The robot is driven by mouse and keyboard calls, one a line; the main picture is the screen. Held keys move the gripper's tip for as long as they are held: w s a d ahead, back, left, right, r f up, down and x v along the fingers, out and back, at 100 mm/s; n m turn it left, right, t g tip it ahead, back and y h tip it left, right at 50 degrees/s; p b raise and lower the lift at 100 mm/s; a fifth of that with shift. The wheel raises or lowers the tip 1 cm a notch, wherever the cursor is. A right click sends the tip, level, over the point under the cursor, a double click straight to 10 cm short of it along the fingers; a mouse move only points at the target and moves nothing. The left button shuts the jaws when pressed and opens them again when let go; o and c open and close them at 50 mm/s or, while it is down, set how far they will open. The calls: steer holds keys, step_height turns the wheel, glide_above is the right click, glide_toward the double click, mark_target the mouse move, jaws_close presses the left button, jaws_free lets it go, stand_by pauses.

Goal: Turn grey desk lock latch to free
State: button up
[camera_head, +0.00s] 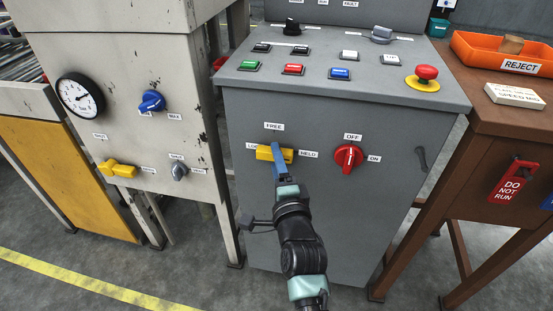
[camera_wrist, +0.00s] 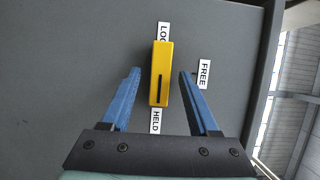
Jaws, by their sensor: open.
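The yellow latch (camera_head: 264,153) is on the front face of the grey desk (camera_head: 240,112). It lies level, between a partly covered label at its left and the HELD label (camera_head: 308,154) at its right. The FREE label (camera_head: 273,126) is above it. In the wrist view the latch (camera_wrist: 161,60) lies lengthwise between the LOCK label (camera_wrist: 163,32) and HELD, its black slot toward HELD. My gripper (camera_head: 277,155) is open, its blue fingers on either side of the latch, with gaps showing. In the wrist view FREE (camera_wrist: 203,74) is just outside the right finger.
A red OFF/ON knob (camera_head: 348,157) is right of the latch on the same face. Buttons and a red emergency stop (camera_head: 426,74) are on the desk top. A pale cabinet (camera_head: 130,50) with a yellow handle (camera_head: 118,169) stands left, a brown bench (camera_head: 490,130) right.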

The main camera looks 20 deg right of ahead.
steer(key=shift+w, duration=0.2)
jaws_close()
